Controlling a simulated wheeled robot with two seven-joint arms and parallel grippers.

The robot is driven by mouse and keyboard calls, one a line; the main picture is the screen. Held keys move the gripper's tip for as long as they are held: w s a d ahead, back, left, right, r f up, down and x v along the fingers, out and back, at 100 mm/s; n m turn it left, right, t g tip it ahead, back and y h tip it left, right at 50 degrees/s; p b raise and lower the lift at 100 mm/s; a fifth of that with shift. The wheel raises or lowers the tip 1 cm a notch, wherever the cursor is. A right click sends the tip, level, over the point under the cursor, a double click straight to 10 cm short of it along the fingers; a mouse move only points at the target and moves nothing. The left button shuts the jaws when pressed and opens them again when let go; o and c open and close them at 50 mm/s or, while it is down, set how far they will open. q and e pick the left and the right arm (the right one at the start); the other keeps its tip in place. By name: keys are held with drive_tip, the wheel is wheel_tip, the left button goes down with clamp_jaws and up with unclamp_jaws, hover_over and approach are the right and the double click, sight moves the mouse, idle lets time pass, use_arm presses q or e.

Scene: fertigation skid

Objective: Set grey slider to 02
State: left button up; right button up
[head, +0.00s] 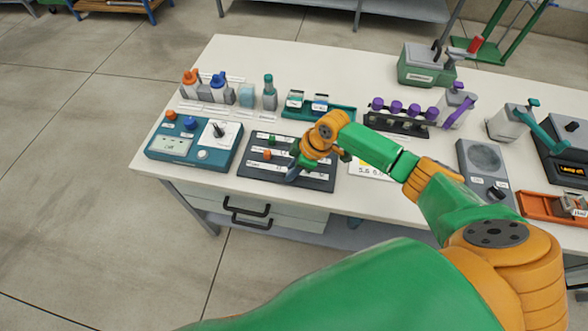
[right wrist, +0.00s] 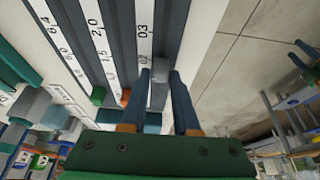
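The dark slider panel (head: 314,184) lies on the table in the head view, with pale scale strips and coloured knobs. An orange knob (head: 267,154) sits toward its left; it also shows in the right wrist view (right wrist: 126,97). A green knob (right wrist: 98,96) sits on the neighbouring track. In the head view my right gripper (head: 293,172) covers the grey slider.
A blue control box (head: 224,157) stands left of the panel. Bottles (head: 218,88) and a teal tray (head: 332,110) stand behind it. A dark rack with purple knobs (head: 396,125) is to the right. The table's front edge runs close in front of the panel.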

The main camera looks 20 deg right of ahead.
drive_tip(key=shift+o, duration=1.4)
drive_tip(key=shift+s+d, duration=0.1)
drive_tip(key=shift+d, duration=0.1)
drive_tip(key=v, duration=0.7)
drive_tip(key=shift+s+d, duration=0.1)
